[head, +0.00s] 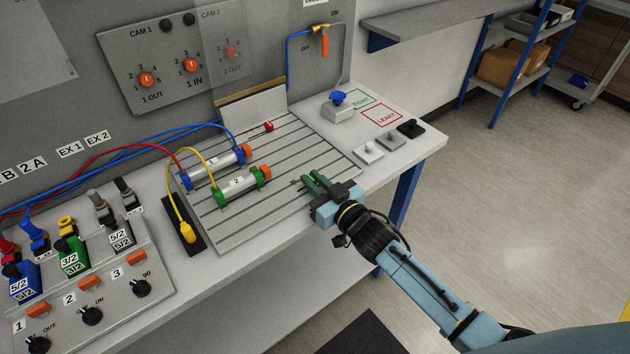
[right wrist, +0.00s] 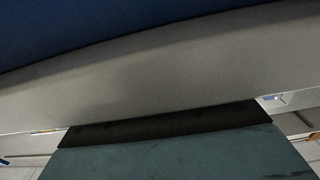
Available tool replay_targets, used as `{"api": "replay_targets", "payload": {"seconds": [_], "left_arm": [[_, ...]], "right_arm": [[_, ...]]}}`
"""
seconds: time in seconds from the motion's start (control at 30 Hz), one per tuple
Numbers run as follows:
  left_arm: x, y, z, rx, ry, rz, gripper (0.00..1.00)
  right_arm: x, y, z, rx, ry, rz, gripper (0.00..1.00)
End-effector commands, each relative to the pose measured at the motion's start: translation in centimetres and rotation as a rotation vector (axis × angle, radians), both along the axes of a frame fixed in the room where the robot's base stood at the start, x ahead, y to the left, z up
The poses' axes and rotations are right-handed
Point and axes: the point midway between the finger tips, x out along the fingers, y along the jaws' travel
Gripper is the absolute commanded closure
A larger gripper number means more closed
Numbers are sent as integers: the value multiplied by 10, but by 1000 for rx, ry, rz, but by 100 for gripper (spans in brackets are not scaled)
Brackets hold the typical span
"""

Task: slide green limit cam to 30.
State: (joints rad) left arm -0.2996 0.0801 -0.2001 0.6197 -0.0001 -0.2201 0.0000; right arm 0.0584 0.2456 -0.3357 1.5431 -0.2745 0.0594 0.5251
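A dark green piece (head: 318,183), which looks like the green limit cam, sits at the right edge of the slotted plate (head: 233,235). My right gripper (head: 322,191) is over that edge, right at the green piece, and its dark fingers hide part of it. I cannot tell whether the fingers are closed on the piece or only beside it. No scale or number 30 can be read there. The right wrist view shows only blurred blue, grey and teal surfaces close up, with no cam in it. My left gripper is not in view.
Cylinder 1 (head: 213,168) and cylinder 2 (head: 240,185) lie on the plate, with a red-tipped part (head: 268,126) behind. A blue-knobbed block (head: 338,108) and small grey and black blocks stand at right. A valve panel (head: 70,285) is at front left.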

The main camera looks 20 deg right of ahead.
Motion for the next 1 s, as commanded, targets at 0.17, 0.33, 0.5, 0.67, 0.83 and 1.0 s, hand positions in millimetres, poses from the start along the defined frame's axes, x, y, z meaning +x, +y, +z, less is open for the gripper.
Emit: {"api": "replay_targets", "payload": {"seconds": [0.17,0.33,0.5,0.67,0.83,1.0], "left_arm": [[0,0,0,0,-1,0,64],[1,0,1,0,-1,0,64],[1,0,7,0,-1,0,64],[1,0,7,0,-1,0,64],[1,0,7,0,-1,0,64],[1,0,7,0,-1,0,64]], "right_arm": [[0,0,0,0,0,0,100],[-2,4,0,2,1,1,100],[-9,25,1,6,2,2,100],[-13,34,0,1,0,2,100],[-13,35,0,2,1,4,100],[-13,34,-1,2,1,4,65]]}}
